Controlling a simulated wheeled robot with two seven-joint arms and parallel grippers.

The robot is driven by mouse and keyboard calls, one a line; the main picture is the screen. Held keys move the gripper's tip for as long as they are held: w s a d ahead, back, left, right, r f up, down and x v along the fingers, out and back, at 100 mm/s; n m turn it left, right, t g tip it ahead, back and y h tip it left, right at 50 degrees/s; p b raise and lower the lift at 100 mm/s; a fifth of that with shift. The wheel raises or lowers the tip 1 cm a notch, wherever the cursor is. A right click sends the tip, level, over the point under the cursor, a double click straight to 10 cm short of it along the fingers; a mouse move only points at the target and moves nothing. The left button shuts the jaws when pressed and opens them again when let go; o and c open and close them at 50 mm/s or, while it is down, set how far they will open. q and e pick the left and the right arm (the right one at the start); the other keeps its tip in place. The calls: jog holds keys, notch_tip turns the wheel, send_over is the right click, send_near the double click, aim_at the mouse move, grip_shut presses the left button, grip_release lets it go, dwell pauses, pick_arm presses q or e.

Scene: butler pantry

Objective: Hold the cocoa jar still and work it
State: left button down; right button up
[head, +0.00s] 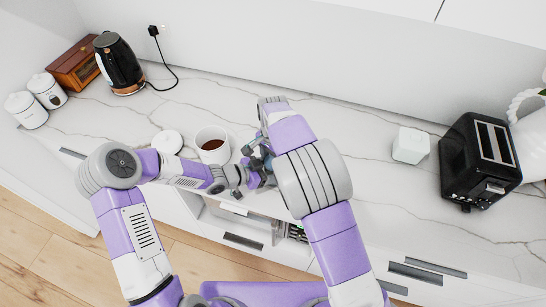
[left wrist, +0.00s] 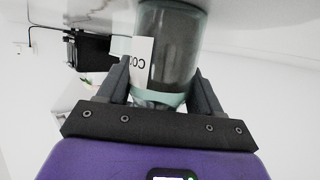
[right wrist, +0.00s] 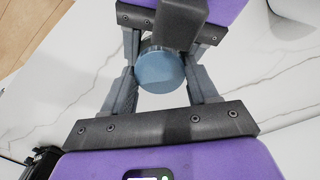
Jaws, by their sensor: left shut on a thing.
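The cocoa jar (left wrist: 178,50) is a dark-filled, clear-looking jar with a white label and pale teal ends; it appears upside down in the left wrist view. My left gripper (head: 250,174) is shut on it, one finger on each side. In the right wrist view a round blue lid (right wrist: 162,72) is seen from above, hiding the jar below. My right gripper (right wrist: 163,80) is open, its fingers on either side of the lid; whether they touch it is unclear. In the head view my arms mostly hide the jar.
A white mug (head: 212,147) with brown drink and a white round lid or dish (head: 167,142) stand left of my grippers. A black kettle (head: 119,64), wooden box (head: 77,64) and white canisters (head: 27,109) are farther left. A white block (head: 410,145) and black toaster (head: 480,160) stand right.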

jog(key=c, duration=0.3)
jog(key=n, duration=0.3)
jog(key=shift+n, duration=0.3)
jog(key=shift+c, duration=0.2)
jog(key=o, duration=1.2)
jog(key=shift+c, duration=0.2)
jog(key=shift+r, duration=2.3)
jog(key=shift+c, duration=0.2)
notch_tip(320, 180, up, 3)
jog(key=m, duration=0.3)
jog(key=shift+m, duration=0.3)
notch_tip(320, 180, down, 8)
jog(key=shift+r, duration=0.2)
jog(key=shift+c, duration=0.2)
